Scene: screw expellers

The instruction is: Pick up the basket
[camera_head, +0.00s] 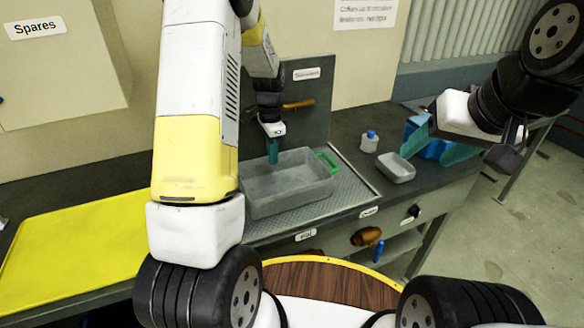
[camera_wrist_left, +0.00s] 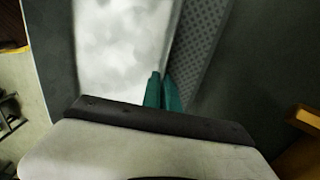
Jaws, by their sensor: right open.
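The basket (camera_head: 285,186) is a grey, see-through rectangular bin with a green handle at its right end. It stands on a ribbed metal tray on the dark counter. In the left wrist view its pale inside (camera_wrist_left: 120,45) fills the upper left. My left gripper (camera_head: 272,160) points down at the basket's far rim. In the left wrist view its teal fingers (camera_wrist_left: 163,98) are close together, one on each side of the rim, and look shut on it. My right gripper (camera_head: 422,160) is open and empty, in the air at the right.
A yellow mat (camera_head: 75,240) lies on the counter at the left. A small white bottle with a blue cap (camera_head: 369,142) and a small grey dish (camera_head: 396,168) stand right of the basket. A dark upright panel (camera_head: 305,85) stands behind it. A blue container (camera_head: 432,148) is partly hidden by my right gripper.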

